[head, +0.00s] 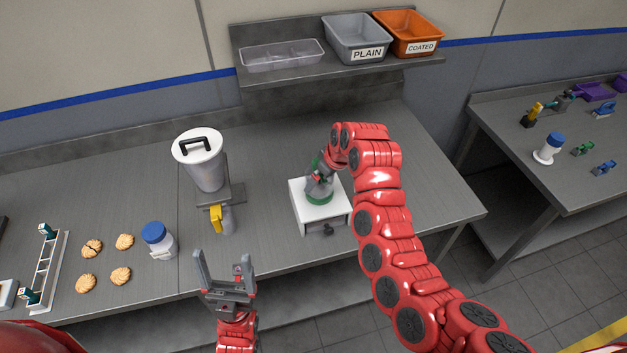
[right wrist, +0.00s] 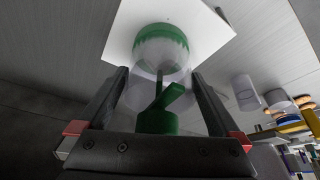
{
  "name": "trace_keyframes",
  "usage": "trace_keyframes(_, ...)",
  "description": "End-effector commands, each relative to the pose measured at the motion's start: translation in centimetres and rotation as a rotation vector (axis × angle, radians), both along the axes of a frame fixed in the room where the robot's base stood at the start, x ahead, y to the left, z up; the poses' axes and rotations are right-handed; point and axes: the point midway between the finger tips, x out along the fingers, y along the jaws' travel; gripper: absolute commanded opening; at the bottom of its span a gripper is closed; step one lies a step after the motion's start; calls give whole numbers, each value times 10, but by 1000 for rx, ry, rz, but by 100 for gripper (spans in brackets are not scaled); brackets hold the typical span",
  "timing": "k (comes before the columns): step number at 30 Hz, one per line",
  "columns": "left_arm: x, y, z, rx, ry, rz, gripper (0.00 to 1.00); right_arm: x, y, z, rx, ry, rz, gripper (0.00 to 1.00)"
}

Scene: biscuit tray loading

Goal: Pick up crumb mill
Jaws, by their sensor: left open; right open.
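The crumb mill, which I take to be the clear and green device (head: 319,199), stands on a white square block on the bench. In the head view my right gripper (head: 320,182) hides most of it. In the right wrist view the mill (right wrist: 163,45) shows a clear body with a green band and a green handle part. My right gripper (right wrist: 160,85) is open, with one finger on each side of the mill; I cannot tell if they touch it. My left gripper (head: 222,268) is open and empty, in front of the bench edge.
Left of the white block (head: 304,212) stands a lidded canister dispenser (head: 203,165). A blue-capped jar (head: 160,241), several biscuits (head: 120,275) and a rack (head: 45,270) lie further left. Bins marked PLAIN (head: 357,38) and COATED (head: 408,33) sit on the shelf. A second bench (head: 560,190) is at right.

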Motion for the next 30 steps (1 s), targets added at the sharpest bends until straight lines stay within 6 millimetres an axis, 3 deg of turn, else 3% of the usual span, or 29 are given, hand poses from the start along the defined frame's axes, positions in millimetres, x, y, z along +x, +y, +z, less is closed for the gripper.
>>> trace_keyframes(3, 0, 0, 3, 0, 1, 0, 81, -3, -2, -15, 0, 5, -1, 100)
trace_keyframes(10, 0, 0, 2, 0, 0, 0, 81, -2, -3, -17, 0, 2, -1, 98)
trace_keyframes(23, 0, 0, 2, 0, 1, 0, 81, -2, -2, -16, 0, 1, -1, 21)
trace_keyframes(30, 0, 0, 0, 0, 1, 0, 81, -2, -2, -16, 0, 0, -1, 20)
